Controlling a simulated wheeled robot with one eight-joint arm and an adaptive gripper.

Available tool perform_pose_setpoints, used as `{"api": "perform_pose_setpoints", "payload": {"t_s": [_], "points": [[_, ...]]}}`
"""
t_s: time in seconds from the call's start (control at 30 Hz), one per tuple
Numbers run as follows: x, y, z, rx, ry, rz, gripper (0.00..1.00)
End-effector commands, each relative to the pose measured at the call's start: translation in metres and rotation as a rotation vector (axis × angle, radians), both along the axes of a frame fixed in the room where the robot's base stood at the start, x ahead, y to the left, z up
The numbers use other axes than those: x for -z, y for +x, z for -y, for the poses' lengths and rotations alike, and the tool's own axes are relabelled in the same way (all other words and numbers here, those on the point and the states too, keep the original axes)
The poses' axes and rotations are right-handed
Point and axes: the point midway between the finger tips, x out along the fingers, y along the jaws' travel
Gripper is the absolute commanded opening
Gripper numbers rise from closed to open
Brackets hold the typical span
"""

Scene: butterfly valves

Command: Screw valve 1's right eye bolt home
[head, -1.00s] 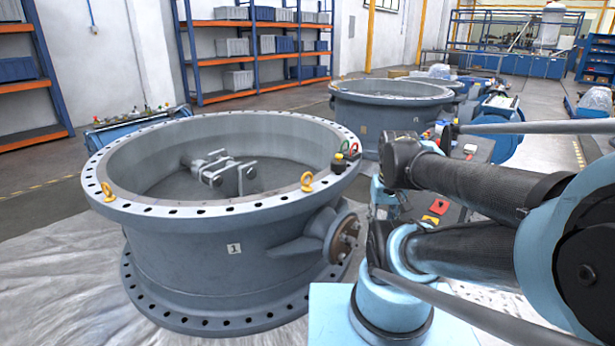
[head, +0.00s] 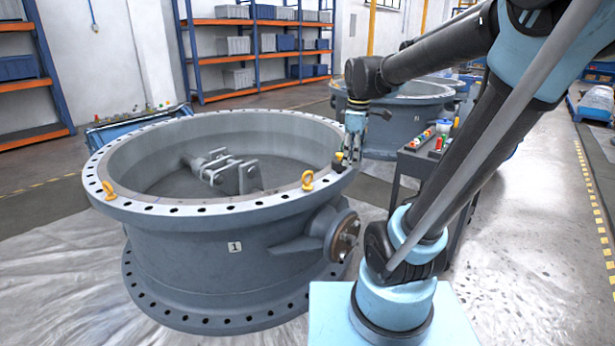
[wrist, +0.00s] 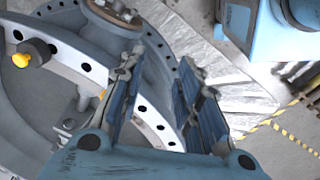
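Valve 1 (head: 195,245) is the large grey ring body with a "1" tag on its side. Its right eye bolt (head: 307,181) is a yellow-orange ring standing upright on the white-topped flange; how deep its thread sits cannot be told. The left eye bolt (head: 108,191) stands on the flange at the left. My gripper (head: 347,160) points down over the flange's right side, behind and right of the right eye bolt.
A dark knob-like part with a yellow end (wrist: 20,61) is on the flange in the wrist view. The side port (head: 344,236) juts from the valve's right. A tool cart (head: 415,162) stands behind my arm. Other valves (head: 410,112) stand behind; open floor lies right.

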Motion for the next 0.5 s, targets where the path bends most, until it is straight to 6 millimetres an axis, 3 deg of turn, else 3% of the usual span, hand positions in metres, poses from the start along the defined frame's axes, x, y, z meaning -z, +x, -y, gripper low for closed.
{"api": "perform_pose_setpoints", "payload": {"t_s": [0.2,0.5], "points": [[-0.020,0.057,-0.041,-0.366,-0.030,-0.025,0.31],[-0.029,0.126,-0.104,-0.853,-0.058,-0.055,0.31]]}}
